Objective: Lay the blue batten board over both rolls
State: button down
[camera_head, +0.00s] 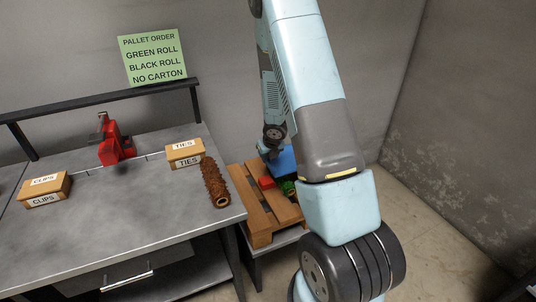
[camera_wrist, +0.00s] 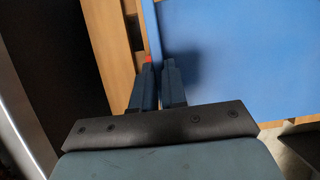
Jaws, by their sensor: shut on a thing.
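The blue batten board (camera_wrist: 235,55) fills the right of the wrist view, its left edge running to my fingertips. My gripper (camera_wrist: 158,64) is shut on that edge. In the head view a small part of the blue board (camera_head: 284,160) shows above the pallet, the rest hidden behind my arm. A green roll (camera_head: 288,187) shows partly on the wooden pallet (camera_head: 258,218), just below the board in the picture. A black roll cannot be made out. I cannot tell whether the board touches the rolls.
A red object (camera_head: 266,183) is on the pallet beside the green roll. The grey workbench (camera_head: 120,220) at left carries a red tool (camera_head: 115,148), a CLIPS box (camera_head: 45,190), a TIES box (camera_head: 185,154) and a rusty brown coil (camera_head: 214,182). A green order sign (camera_head: 152,60) hangs behind.

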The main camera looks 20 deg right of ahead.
jog(key=shift+f, duration=3)
dwell(0.5)
jog(key=c, duration=1.1)
grip_release()
jog(key=shift+d, duration=0.1)
jog(key=shift+v, duration=6.8)
jog(key=shift+s, duration=0.1)
